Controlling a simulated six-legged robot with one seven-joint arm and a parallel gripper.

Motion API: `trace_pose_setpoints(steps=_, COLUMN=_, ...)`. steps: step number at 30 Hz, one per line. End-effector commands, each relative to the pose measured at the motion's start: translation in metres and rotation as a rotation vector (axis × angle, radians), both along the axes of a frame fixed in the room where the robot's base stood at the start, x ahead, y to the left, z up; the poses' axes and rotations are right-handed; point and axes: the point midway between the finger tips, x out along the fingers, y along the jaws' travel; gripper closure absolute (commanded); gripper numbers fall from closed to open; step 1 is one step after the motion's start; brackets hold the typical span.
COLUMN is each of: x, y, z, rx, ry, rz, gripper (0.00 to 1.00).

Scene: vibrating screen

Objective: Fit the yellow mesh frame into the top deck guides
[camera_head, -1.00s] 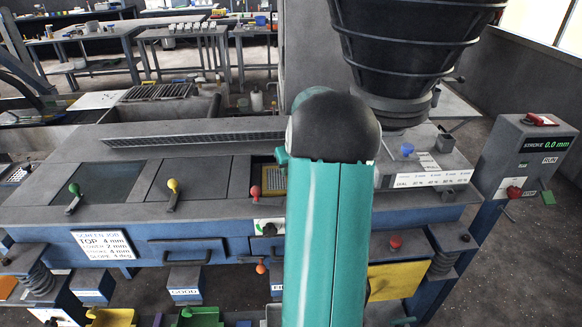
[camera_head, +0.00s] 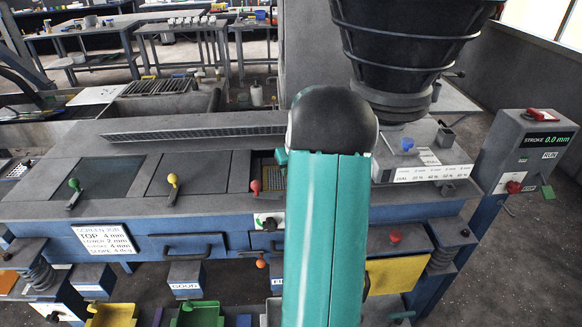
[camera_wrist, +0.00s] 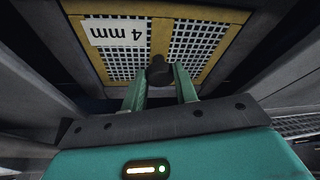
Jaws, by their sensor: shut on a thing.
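The yellow mesh frame (camera_wrist: 195,77) fills the upper part of the wrist view. It has white-looking square mesh, a yellow middle bar and a "4 mm" label that appears upside down. My gripper (camera_wrist: 160,85) is shut on the frame's dark round knob (camera_wrist: 158,71) at its near edge. In the head view, part of the yellow mesh frame (camera_head: 272,178) shows in a dark opening of the top deck (camera_head: 125,165), left of my green arm. My arm hides the rest of it and my gripper there. The guides themselves cannot be made out clearly.
Green, yellow and red knobbed levers (camera_head: 173,181) stand along the deck. A job sign (camera_head: 104,240) reads TOP 4 mm. A large dark hopper (camera_head: 405,45) hangs over the deck's right end. A control box (camera_head: 530,155) stands at far right. Dark walls flank the frame in the wrist view.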

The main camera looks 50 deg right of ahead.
Motion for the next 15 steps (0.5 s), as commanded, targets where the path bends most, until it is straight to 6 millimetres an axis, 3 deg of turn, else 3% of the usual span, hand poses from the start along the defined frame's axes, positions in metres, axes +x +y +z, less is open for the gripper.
trace_pose_setpoints(steps=1, x=0.0002, y=-0.0001, z=0.0, rx=-0.001, ry=-0.001, rz=0.0, gripper=0.67)
trace_pose_setpoints(steps=4, x=0.0002, y=-0.0001, z=0.0001, rx=-0.001, ry=-0.001, rz=0.0, gripper=0.48)
trace_pose_setpoints(steps=5, x=0.0002, y=-0.0001, z=0.0001, rx=-0.001, ry=-0.001, rz=0.0, gripper=0.46)
trace_pose_setpoints(steps=15, x=-0.0012, y=0.0007, z=0.0031, rx=0.0, ry=0.0, rz=0.0, gripper=0.46)
